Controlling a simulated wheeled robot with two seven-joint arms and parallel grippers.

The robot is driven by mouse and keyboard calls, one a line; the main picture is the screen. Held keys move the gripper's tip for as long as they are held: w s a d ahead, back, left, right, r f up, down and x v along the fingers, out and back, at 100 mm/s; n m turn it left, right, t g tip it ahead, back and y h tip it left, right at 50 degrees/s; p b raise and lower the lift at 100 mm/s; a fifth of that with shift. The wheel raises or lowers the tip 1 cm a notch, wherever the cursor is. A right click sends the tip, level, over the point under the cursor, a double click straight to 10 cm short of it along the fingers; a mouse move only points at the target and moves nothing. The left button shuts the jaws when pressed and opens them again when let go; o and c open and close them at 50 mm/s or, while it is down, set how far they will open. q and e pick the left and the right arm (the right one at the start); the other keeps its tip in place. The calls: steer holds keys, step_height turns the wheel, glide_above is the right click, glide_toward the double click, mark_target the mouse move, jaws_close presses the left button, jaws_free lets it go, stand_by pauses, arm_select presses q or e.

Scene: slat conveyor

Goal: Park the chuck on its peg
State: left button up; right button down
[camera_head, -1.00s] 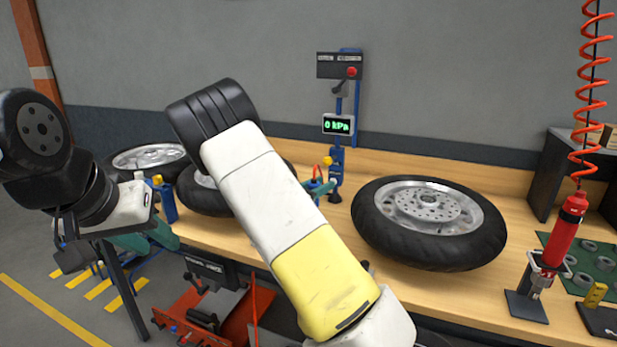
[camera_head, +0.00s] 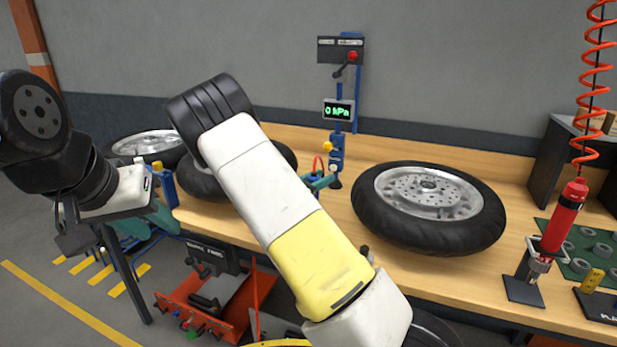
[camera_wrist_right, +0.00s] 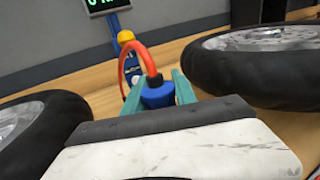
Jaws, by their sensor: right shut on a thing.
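The blue chuck (camera_wrist_right: 157,95) is held between the teal fingers of my right gripper (camera_wrist_right: 160,92) in the right wrist view. An orange-red hose loops up from it. In the head view the right gripper's teal fingers (camera_head: 319,182) show past my white and yellow arm, beside the blue gauge stand (camera_head: 338,150). The stand carries a yellow-topped fitting (camera_head: 328,147), also in the wrist view (camera_wrist_right: 126,37). I cannot make out the peg for certain. My left gripper (camera_head: 150,222) hangs at the left, off the bench; its finger opening is unclear.
A tyred wheel (camera_head: 376,223) lies right of my right gripper; more wheels lie to its left, partly behind my arm. The display (camera_head: 338,110) reads 0 kPa. A red tool (camera_head: 562,220) hangs at the right by a coiled hose. An orange-red rig (camera_head: 215,310) stands below the bench.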

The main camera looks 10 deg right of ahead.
steer(key=shift+f, duration=0.8)
steer(key=c, duration=0.9)
jaws_free()
step_height(320, 180, up, 11)
stand_by(0.6)
